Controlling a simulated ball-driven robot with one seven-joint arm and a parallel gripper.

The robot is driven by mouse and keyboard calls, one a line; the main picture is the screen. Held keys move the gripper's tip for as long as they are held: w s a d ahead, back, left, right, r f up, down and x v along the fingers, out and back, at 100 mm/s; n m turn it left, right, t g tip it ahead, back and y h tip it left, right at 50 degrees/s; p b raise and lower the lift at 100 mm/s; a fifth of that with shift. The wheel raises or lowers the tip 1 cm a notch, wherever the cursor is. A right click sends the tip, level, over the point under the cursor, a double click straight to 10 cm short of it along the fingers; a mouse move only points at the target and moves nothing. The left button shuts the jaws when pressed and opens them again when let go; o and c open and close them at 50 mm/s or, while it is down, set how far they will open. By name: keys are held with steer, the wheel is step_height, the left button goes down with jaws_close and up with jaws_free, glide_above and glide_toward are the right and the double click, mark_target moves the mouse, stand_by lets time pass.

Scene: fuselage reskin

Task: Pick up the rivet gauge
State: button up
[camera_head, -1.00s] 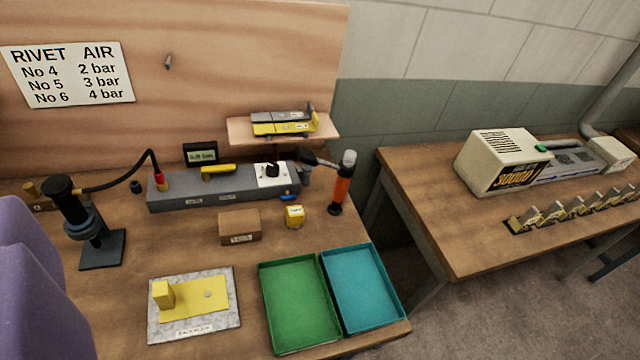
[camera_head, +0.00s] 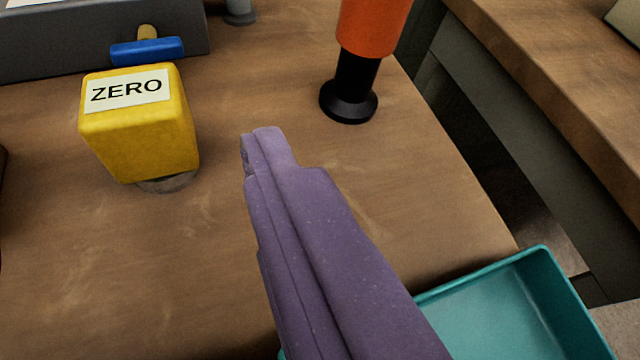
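My gripper (camera_head: 262,140) is purple and reaches up from the bottom middle of the view, with its tip over bare bench wood. I see it nearly side-on, so the gap between its fingers is hidden. Nothing shows at its tip. A yellow block (camera_head: 145,135) marked ZERO stands on a small round grey foot to the left of the tip, apart from it. An orange-handled tool (camera_head: 372,25) stands upright on a black round end to the upper right, cut off by the top edge. I cannot identify the rivet gauge in this view.
A teal tray (camera_head: 535,255) lies at the lower right, partly behind my gripper. A grey box (camera_head: 60,45) with a blue lever (camera_head: 147,50) is at the upper left. The wooden bench (camera_head: 100,270) is clear at lower left. A gap separates it from another bench (camera_head: 560,80).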

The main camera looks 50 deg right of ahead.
mark_target(126, 102)
steer(key=b+x, duration=0.3)
steer(key=x, duration=0.4)
steer(key=shift+w, duration=0.45)
steer(key=shift+r, duration=0.1)
steer(key=c, duration=1.2)
steer(key=shift+r, duration=0.1)
step_height(126, 102, up, 4)
steer(key=shift+p, duration=1.25)
steer(key=s+a+p, duration=0.1)
steer(key=s+a, duration=0.2)
steer(key=s, duration=0.1)
steer(key=s+a+p, duration=0.1)
steer(key=s+a, duration=0.2)
steer(key=s, duration=0.1)
steer(key=s+a+p, duration=0.1)
steer(key=s+a, duration=0.2)
steer(key=s, duration=0.2)
steer(key=shift+a+r, duration=0.3)
steer(key=shift+r, duration=0.05)
steer(key=shift+w, duration=0.1)
